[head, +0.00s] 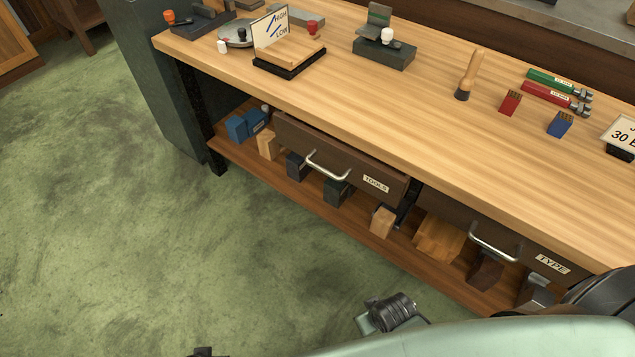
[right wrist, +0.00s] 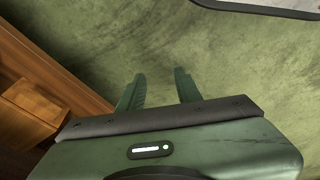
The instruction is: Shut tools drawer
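The tools drawer (head: 350,158) is a dark wooden drawer under the workbench top, with a curved metal handle (head: 327,165) and a label reading TOOLS. It stands partly out from the bench, with its right side end showing. No gripper touches it in the head view. My right gripper (right wrist: 158,88) shows in the right wrist view with its two green fingers apart and nothing between them, over the green floor. My left gripper cannot be made out in the head view.
The workbench top (head: 420,115) carries hand tools, small blocks and signs. The type drawer (head: 480,232) is right of the tools drawer. A lower shelf (head: 310,192) holds several blocks. Green floor (head: 200,260) lies clear in front. In the right wrist view, wooden furniture (right wrist: 35,80) is at left.

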